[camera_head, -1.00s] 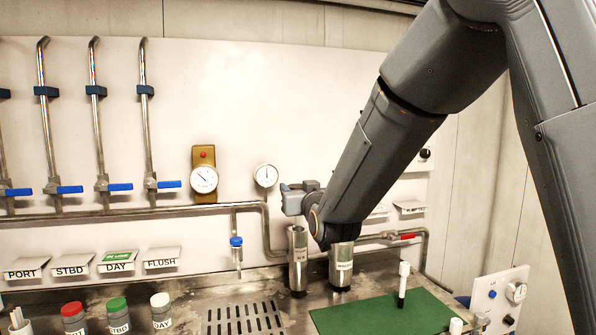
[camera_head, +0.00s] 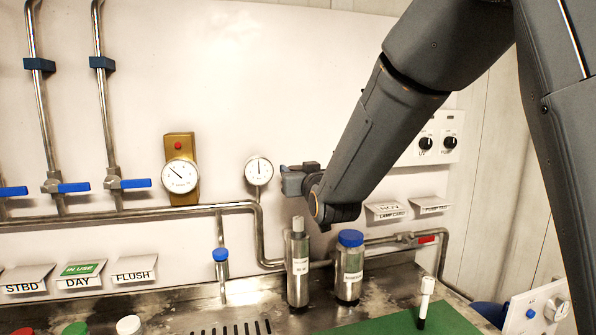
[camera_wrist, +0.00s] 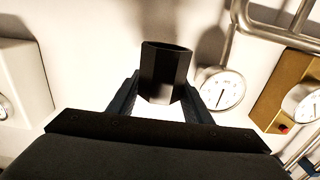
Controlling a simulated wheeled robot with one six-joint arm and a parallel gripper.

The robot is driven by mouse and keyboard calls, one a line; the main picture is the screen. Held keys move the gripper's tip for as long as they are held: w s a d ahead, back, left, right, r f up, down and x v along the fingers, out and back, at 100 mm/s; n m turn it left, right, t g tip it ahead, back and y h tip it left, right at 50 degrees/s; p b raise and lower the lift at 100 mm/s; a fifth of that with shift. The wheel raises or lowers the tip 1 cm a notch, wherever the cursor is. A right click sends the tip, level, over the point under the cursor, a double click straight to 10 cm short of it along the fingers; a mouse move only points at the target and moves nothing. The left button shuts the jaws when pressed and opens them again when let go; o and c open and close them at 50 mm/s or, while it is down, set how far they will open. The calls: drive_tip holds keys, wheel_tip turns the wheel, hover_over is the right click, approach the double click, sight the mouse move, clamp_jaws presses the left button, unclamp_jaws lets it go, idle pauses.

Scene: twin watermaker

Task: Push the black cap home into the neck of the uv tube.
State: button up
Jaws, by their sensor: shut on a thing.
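My gripper (camera_head: 293,182) is above the bench near the back wall, reaching away from me. In the wrist view my gripper (camera_wrist: 165,100) is shut on a dark hollow piece, which I take for the black cap (camera_wrist: 163,75). It is not visible in the head view. A steel tube with a narrower grey neck (camera_head: 298,265) stands upright on the bench just below my gripper; it looks like the uv tube, but its label is too small to read. The held piece and the tube are not seen together, so their alignment cannot be told.
A steel bottle with a blue cap (camera_head: 349,265) stands close right of the tube. A green mat (camera_head: 385,323) with an upright white-and-black piece (camera_head: 426,300) lies at front right. A pipe (camera_head: 263,232) and a round gauge (camera_head: 259,171) are on the wall behind.

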drive_tip(key=shift+s, duration=0.15)
drive_tip(key=shift+f+b, duration=0.2)
drive_tip(key=shift+b, duration=0.15)
drive_tip(key=b, duration=0.4)
hover_over(298, 217)
drive_tip(key=shift+f, duration=2.7)
drive_tip(key=shift+f+b, duration=3.25)
drive_tip(key=shift+f, duration=0.1)
drive_tip(key=o, duration=1)
drive_tip(key=shift+b+v, duration=0.75)
drive_tip(key=shift+v, duration=3.2)
